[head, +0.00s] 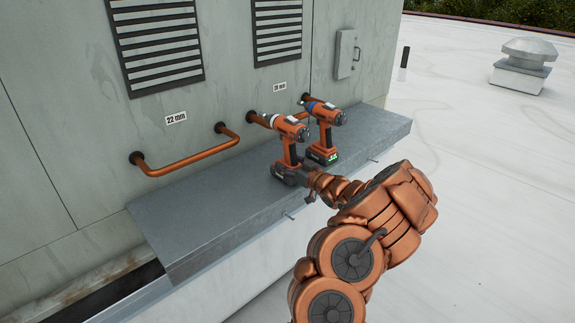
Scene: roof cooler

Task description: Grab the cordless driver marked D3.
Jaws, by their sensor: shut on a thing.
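Two orange cordless drivers stand upright side by side on a grey metal ledge (205,224). The left driver (289,133) has a pale collar and a dark battery base. The right driver (325,114) has a blue collar and green lights on its battery. No D3 mark is readable on either one. My gripper (302,172) reaches in from the right and is shut on the left driver, low on its handle just above the battery. The fingers are small and partly hidden by my wrist. The left driver's base appears still on the ledge.
Behind the ledge is a grey wall with copper pipes (190,160), a "22 mm" label (176,118), louvred vents (160,50) and a small grey box (345,54). The right driver stands close to the gripped one. The ledge's left part is clear.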

